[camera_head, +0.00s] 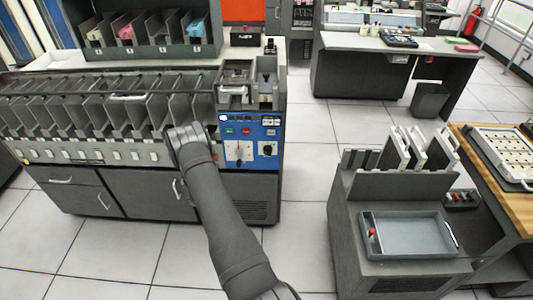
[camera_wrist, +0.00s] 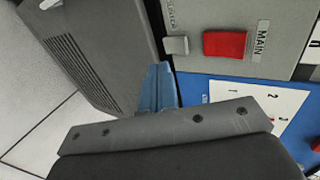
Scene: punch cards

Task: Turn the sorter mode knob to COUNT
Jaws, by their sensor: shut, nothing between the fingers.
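The sorter's blue control panel (camera_head: 262,132) is at the right end of the long grey machine. It carries a light plate with a dial knob (camera_head: 239,152) and a black knob on a white plate (camera_head: 267,149). Their lettering is too small to read, so I cannot tell which is the mode knob. My gripper (camera_head: 183,134) is left of the panel, its fingertips hidden behind my wrist. In the wrist view my shut, empty fingers (camera_wrist: 159,78) show beside the blue panel and touch no knob. A white numbered plate (camera_wrist: 262,100) is partly hidden by my gripper body.
The wrist view shows a red switch (camera_wrist: 225,44) marked MAIN on a grey plate. Card pockets (camera_head: 100,110) run along the sorter left of my gripper. A grey cart with a tray (camera_head: 408,236) stands at the right. Bare floor lies between them.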

